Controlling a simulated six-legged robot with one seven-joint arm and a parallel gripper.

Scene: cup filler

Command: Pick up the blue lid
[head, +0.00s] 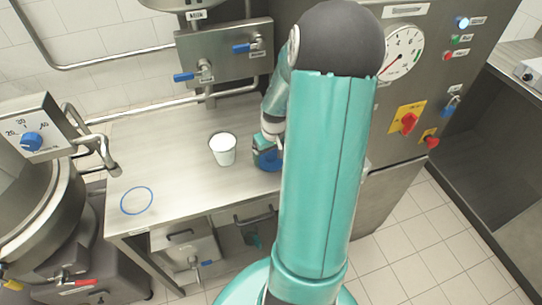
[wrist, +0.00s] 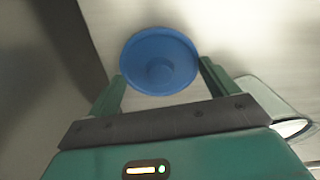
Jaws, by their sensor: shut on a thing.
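The blue lid (wrist: 158,58) is a round disc with a small raised knob in its middle. In the wrist view it sits between the two fingertips of my gripper (wrist: 162,72), which is shut on it. In the head view the lid (head: 268,161) shows as a blue patch at the right part of the steel counter, beside my gripper (head: 265,150) and partly hidden by it and my arm. I cannot tell whether the lid touches the counter.
A white cup (head: 223,150) stands upright on the counter (head: 180,130), left of my gripper; it also shows in the wrist view (wrist: 272,108). A blue ring (head: 137,201) marks the counter's front left. Taps (head: 205,72) are above the back. A large kettle (head: 40,210) stands left.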

